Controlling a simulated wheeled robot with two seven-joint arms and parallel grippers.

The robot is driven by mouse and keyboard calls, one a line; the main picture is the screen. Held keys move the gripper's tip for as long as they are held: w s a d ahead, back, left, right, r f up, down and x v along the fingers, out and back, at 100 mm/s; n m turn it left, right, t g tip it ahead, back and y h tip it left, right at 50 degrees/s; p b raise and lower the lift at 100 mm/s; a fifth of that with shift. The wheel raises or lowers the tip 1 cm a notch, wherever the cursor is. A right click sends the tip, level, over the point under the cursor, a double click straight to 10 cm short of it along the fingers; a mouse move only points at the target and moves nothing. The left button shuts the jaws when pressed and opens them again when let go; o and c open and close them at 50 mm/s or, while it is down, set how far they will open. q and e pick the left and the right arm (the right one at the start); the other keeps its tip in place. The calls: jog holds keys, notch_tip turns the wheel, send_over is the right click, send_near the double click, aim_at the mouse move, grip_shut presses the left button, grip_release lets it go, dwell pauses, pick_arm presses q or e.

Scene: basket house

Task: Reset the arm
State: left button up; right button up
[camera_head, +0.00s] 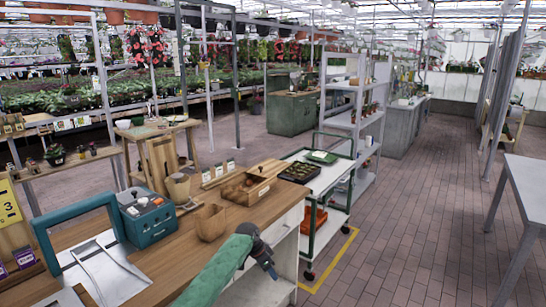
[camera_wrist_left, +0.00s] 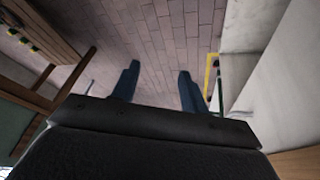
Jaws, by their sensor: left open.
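My left arm, with a green sleeve, reaches in from the bottom of the head view. My left gripper (camera_head: 268,268) is at its end, by the right edge of the wooden counter (camera_head: 165,268), in front of the white cabinet side. In the left wrist view my left gripper (camera_wrist_left: 158,88) shows two dark blue fingers spread apart. Nothing is between them, and brick floor (camera_wrist_left: 160,35) lies beyond. My right gripper is in neither view.
On the counter stand a teal box (camera_head: 148,222), a wooden bowl (camera_head: 210,222) and a wooden tray (camera_head: 247,190). A green-framed cart (camera_head: 322,180) stands just past the counter. A grey table (camera_head: 528,190) is at the right. The brick aisle (camera_head: 415,220) between is clear.

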pick_arm(q)
jog(key=s+a+f+n, duration=0.2)
jog(key=s+f+n, duration=0.1)
jog(key=s+f, duration=1.15)
jog(key=s+a+f+n, duration=0.2)
jog(key=s+f, duration=1.1)
jog(key=f, duration=0.2)
jog(key=s+a+f+n+y, duration=0.1)
jog(key=s+a+f, duration=0.2)
jog(key=s, duration=0.8)
jog(key=s+a+f+n+y, duration=0.1)
jog(key=s+a+f, duration=0.3)
jog(key=s, duration=0.8)
jog(key=s+a+f+n+y, duration=0.1)
jog(key=s+a+f+n, duration=0.2)
jog(key=s, duration=0.9)
jog(key=shift+a+f+y, duration=0.4)
jog(key=shift+a+f, duration=0.15)
jog(key=shift+a, duration=0.55)
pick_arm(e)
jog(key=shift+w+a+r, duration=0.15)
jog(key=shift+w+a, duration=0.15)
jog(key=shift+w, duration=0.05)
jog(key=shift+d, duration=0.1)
